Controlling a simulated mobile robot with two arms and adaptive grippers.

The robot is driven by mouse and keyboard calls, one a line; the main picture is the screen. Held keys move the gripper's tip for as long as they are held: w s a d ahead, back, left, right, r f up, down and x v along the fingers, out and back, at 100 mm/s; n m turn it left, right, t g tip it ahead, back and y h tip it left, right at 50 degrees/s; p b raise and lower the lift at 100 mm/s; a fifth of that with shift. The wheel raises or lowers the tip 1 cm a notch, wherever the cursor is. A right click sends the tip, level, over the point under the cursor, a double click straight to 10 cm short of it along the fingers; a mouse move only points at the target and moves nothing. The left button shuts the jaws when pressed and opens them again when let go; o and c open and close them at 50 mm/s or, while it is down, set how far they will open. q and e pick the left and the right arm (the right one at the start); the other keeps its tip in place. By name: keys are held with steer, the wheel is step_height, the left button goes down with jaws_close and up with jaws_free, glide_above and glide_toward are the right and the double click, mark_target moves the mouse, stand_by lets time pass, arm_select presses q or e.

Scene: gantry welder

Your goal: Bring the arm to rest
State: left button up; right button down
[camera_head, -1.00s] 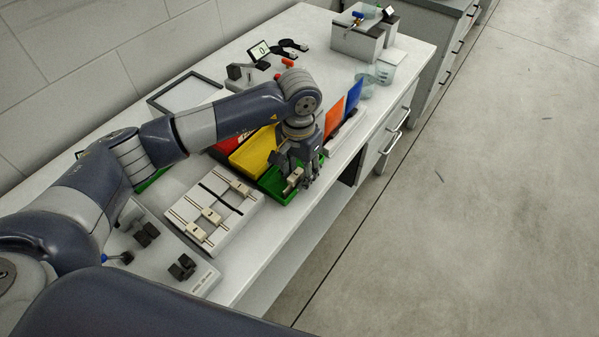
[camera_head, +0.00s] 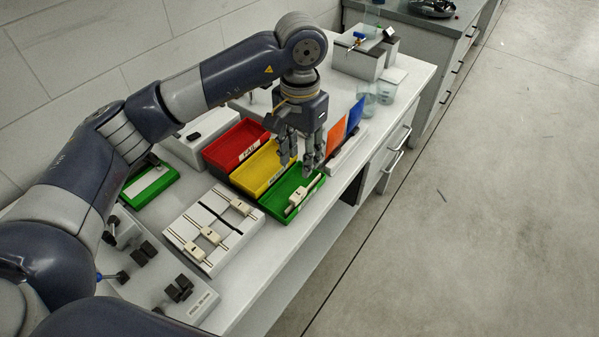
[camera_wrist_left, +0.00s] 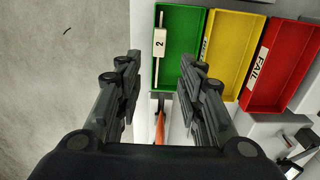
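My left gripper (camera_head: 301,162) is raised above the row of trays, with its fingers pointing down. In the left wrist view the gripper (camera_wrist_left: 160,85) is open, with its fingers apart and nothing between them. A pale part with rods (camera_head: 298,197) lies in the green tray (camera_head: 272,209). In the left wrist view this part (camera_wrist_left: 160,42) shows a "2" and lies inside the green tray (camera_wrist_left: 183,25), beyond the fingertips. My right gripper is not in view.
A yellow tray (camera_head: 258,178) and a red tray (camera_head: 228,146) stand beside the green one. A white fixture (camera_head: 213,229) holds several similar parts. Orange and blue panels (camera_head: 346,124) stand to the right. Clear beakers (camera_head: 376,91) stand near the bench's right edge.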

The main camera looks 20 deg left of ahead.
arm_select(q)
steer(key=shift+r, duration=0.45)
